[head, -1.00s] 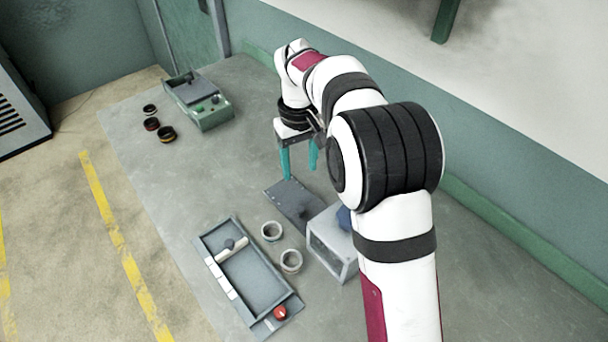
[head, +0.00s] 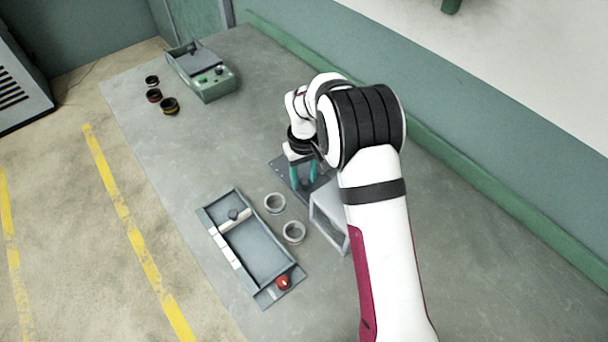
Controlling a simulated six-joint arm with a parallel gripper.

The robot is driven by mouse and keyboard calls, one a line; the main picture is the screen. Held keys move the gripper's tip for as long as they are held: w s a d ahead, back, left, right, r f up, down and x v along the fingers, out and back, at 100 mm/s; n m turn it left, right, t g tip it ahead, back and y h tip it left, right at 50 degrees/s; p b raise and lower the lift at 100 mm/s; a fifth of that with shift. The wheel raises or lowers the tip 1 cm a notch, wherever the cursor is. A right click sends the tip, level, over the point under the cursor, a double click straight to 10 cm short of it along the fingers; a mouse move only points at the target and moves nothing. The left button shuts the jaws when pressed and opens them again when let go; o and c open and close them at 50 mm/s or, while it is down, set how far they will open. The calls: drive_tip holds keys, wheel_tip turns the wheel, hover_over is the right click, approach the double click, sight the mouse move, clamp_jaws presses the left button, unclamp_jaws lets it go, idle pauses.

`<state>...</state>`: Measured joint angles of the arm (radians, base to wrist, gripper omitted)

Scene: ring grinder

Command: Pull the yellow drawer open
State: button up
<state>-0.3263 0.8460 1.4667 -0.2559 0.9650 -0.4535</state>
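I see no yellow drawer in the head view. A dark flat plate (head: 281,164) lies on the table, against an open-fronted grey box (head: 327,215) that my arm partly hides. My gripper (head: 304,185) points down over the plate, its two teal fingers apart. The fingertips are low, close to where a small dark knob stood on the plate in the earlier frame. The knob cannot be made out clearly between them, and whether they touch it is too small to tell.
Two pale rings (head: 274,203) (head: 293,232) stand left of the box. A grey tray (head: 207,217) with a dark knob (head: 233,214) and red button (head: 283,282) lies further left. A green machine (head: 213,89) and several dark rings (head: 169,105) are at the back left.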

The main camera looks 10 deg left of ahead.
clamp_jaws()
idle(1.2)
